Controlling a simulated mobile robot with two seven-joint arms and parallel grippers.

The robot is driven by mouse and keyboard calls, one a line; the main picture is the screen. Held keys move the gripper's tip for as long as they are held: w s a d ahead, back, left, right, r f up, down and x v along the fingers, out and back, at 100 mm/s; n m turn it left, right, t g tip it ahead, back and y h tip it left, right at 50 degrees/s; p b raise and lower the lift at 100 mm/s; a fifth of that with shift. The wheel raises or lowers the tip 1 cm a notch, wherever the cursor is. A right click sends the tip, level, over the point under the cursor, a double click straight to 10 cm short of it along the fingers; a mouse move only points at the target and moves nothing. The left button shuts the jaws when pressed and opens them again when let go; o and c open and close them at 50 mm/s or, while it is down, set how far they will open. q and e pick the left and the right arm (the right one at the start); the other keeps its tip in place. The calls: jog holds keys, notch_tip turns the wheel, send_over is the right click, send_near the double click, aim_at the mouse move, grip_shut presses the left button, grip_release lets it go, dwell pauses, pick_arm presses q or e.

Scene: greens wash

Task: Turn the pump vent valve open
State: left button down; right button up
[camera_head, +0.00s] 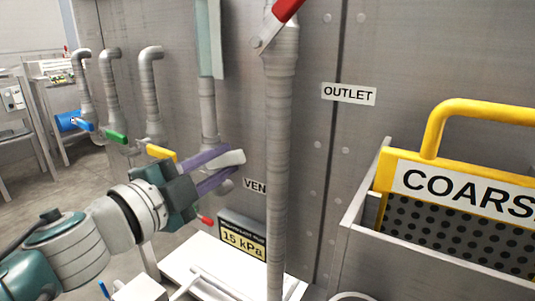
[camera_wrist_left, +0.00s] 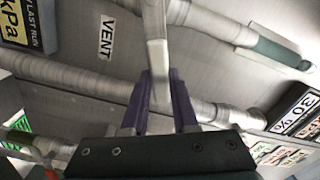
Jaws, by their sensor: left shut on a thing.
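The vent valve's pale grey lever (camera_head: 232,158) sticks out by the pipe above the VENT label (camera_head: 255,185), which is partly hidden behind a thick vertical pipe. My left gripper (camera_head: 215,168) has purple fingers and is shut on this lever. In the left wrist view the lever (camera_wrist_left: 157,55) runs down between the two fingertips (camera_wrist_left: 160,90), with the VENT label (camera_wrist_left: 106,37) to its left. The valve's body is mostly hidden by my gripper. My right gripper is not in view.
A thick vertical pipe (camera_head: 279,150) stands just right of the lever, with a red handle (camera_head: 287,12) on top. A 15 kPa sign (camera_head: 243,238) is below. Taps with blue, green and yellow handles (camera_head: 160,153) are at left. A yellow-framed COARSE screen (camera_head: 455,165) is at right.

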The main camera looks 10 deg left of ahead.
pick_arm(q)
jog(key=shift+w+a+r+n+p, duration=0.45)
jog(key=shift+a+r+n+p, duration=0.65)
jog(key=shift+n, duration=1.15)
jog(key=shift+w+a+r+n+p, duration=0.5)
jog(key=shift+a+n+p, duration=0.6)
jog(key=shift+n, duration=1.2)
jog(key=shift+w+a+r+n+p, duration=0.35)
jog(key=shift+a+r+n+p, duration=0.5)
jog(key=shift+a+n, duration=1)
jog(key=shift+d+n, duration=0.4)
jog(key=c, duration=0.7)
grip_release()
